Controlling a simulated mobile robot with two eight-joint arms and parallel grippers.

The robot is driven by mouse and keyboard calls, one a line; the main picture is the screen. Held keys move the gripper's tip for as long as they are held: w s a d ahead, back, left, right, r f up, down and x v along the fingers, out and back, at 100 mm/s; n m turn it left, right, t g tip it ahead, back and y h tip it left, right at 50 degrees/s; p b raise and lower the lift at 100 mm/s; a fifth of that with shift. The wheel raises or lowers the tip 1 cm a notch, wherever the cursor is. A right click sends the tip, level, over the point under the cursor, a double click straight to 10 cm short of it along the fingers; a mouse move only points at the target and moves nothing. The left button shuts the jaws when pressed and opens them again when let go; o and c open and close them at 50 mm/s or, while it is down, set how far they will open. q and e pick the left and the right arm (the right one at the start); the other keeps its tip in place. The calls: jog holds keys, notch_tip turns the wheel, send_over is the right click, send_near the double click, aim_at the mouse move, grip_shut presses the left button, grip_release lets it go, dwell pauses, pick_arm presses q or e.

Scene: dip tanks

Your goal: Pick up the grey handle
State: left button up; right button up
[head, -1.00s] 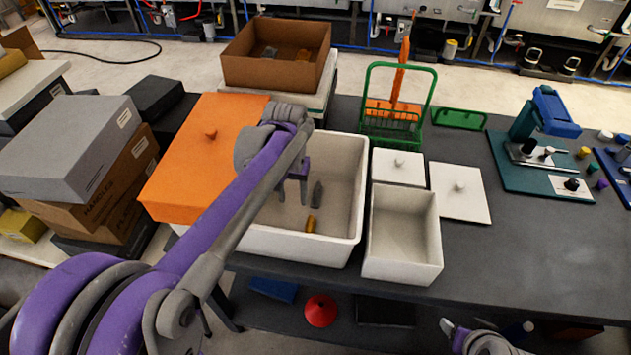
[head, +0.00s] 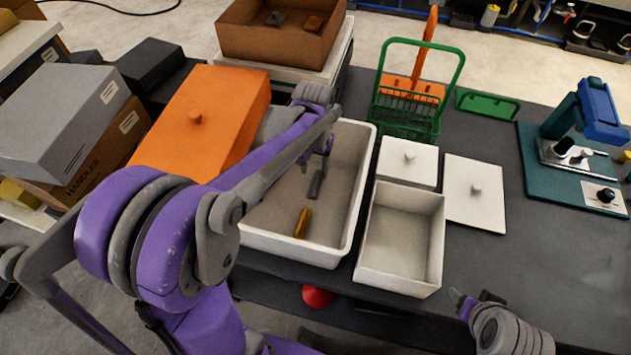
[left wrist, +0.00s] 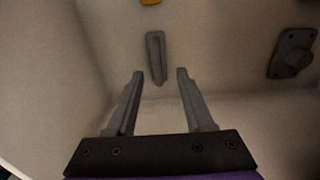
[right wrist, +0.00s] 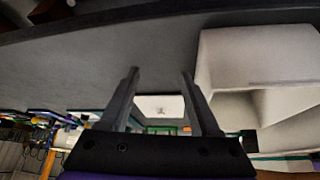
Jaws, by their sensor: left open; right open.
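The grey handle (head: 315,186) lies on the floor of the large white tank (head: 361,185). In the left wrist view the grey handle (left wrist: 156,58) lies just beyond and between my open fingertips. My left gripper (head: 325,145) reaches down into the tank; in its wrist view the left gripper (left wrist: 160,75) is open and empty, apart from the handle. My right gripper (head: 468,303) is low at the front of the table; in its wrist view the right gripper (right wrist: 160,72) is open with nothing between its fingers.
An orange-yellow handle (head: 302,222) lies nearer the tank's front; a dark grey knobbed piece (left wrist: 293,53) shows in the left wrist view. A smaller white bin (head: 402,240), white lids (head: 474,193), a green basket (head: 408,110) and an orange lidded box (head: 205,120) stand around the tank.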

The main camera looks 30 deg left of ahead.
aim_at(315, 177)
pick_arm(q)
jog(key=f, duration=0.4)
jog(key=shift+s+d+f, duration=0.1)
jog(key=shift+d+f, duration=0.1)
jog(key=shift+f, duration=0.05)
grip_shut()
dwell(1.2)
